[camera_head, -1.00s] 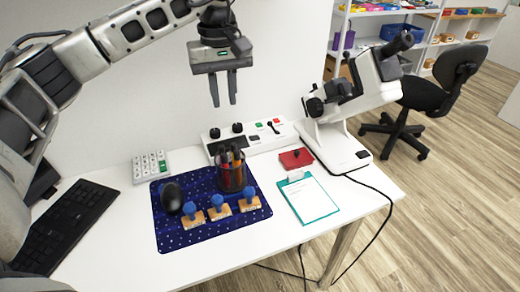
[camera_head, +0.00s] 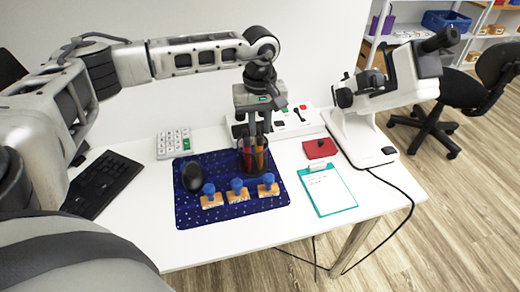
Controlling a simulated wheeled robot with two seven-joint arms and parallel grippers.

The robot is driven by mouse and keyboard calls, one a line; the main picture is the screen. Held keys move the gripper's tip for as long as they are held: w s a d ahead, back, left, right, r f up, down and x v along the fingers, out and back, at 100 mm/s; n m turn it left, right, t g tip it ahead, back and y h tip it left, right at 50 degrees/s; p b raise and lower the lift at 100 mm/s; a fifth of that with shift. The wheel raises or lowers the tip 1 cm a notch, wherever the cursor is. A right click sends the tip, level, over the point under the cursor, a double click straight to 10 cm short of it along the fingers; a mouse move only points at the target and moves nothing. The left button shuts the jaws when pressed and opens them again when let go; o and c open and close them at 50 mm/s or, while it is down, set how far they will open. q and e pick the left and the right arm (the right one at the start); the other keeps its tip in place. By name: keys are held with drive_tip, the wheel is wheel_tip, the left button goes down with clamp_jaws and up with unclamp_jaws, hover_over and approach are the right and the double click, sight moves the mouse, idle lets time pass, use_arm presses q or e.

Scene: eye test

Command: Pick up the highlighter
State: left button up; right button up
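A dark mesh pen cup (camera_head: 251,164) stands on the blue starry mat (camera_head: 232,214), holding several pens with orange and red parts. I cannot tell which one is the highlighter. My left gripper (camera_head: 259,134) points down directly over the cup, its two fingers apart, with the tips at the cup's mouth among the pen tops. The fingers partly hide the pens, and I see no pen clearly gripped. My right gripper is not in view.
Several blue-handled stamps (camera_head: 237,191) and a black mouse (camera_head: 191,176) are on the mat. A control box (camera_head: 292,122) is behind the cup.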

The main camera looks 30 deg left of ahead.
use_arm(q)
drive_tip(key=shift+f, duration=1.35)
clamp_jaws()
drive_tip(key=shift+r, duration=0.2)
